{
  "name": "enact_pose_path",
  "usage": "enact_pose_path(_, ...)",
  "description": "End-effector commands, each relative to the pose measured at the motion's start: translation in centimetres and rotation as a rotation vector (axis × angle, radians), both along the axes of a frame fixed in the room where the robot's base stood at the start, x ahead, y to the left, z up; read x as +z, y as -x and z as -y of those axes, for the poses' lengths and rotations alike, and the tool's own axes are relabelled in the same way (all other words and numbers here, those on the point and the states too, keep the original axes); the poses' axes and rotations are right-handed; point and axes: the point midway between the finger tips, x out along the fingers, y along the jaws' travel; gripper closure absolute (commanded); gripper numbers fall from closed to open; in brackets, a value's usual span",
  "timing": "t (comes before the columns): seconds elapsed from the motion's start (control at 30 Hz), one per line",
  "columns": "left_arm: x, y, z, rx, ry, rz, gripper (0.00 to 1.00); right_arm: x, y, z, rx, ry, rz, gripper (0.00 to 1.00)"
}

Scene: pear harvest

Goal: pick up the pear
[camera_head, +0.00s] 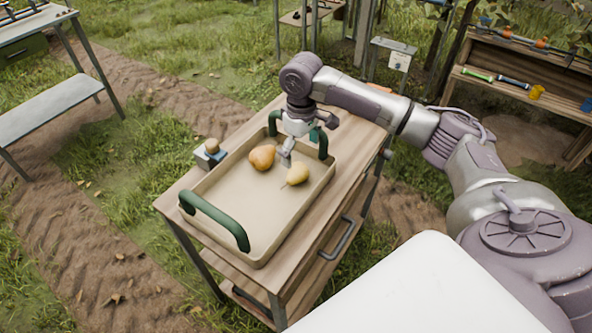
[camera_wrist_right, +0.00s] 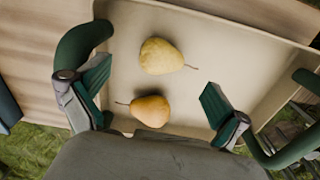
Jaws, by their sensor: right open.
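Two pears lie apart in a beige tray (camera_head: 235,220) with green handles on a wooden cart. The orange-brown pear (camera_head: 262,157) is on the left in the head view and the yellow pear (camera_head: 297,174) is to its right. In the right wrist view the yellow pear (camera_wrist_right: 161,56) is farther up and the orange-brown pear (camera_wrist_right: 151,111) is nearer the gripper. My right gripper (camera_head: 285,158) is over the tray's far end, close to both pears. In the right wrist view its green-padded fingers (camera_wrist_right: 155,92) are spread and hold nothing. My left gripper is not in view.
A small block with a round brown knob (camera_head: 211,150) stands on the cart left of the tray. The green handles (camera_head: 215,218) rise above the tray's ends. The near half of the tray is empty. A metal table (camera_head: 50,85) and a tool shelf (camera_head: 520,85) stand farther off.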

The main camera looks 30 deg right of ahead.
Motion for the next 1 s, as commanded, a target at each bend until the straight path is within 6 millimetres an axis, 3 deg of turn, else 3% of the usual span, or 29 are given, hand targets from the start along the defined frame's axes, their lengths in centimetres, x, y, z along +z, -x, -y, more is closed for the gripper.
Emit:
enact_pose_path(0.07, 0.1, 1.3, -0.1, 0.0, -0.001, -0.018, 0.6, -1.4, 0.1, 0.0, 0.0, -0.001, -0.003, 0.0)
enact_pose_path(0.17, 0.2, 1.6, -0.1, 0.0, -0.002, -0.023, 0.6, -2.6, 0.0, -0.1, 0.001, -0.001, 0.0, 0.0)
enact_pose_path(0.47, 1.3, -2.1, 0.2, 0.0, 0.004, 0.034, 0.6, -5.3, 0.1, -0.6, 0.002, -0.002, -0.002, 0.0)
enact_pose_path(0.63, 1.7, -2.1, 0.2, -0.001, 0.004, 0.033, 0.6, -7.8, 0.1, -0.8, 0.0, 0.0, -0.001, 0.0)
enact_pose_path(0.97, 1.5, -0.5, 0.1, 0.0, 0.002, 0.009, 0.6, -8.6, 0.0, -0.8, 0.002, 0.0, 0.002, 0.0)
enact_pose_path(1.0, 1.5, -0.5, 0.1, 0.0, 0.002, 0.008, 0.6, -8.6, 0.0, -0.8, 0.002, 0.0, 0.002, 0.07)
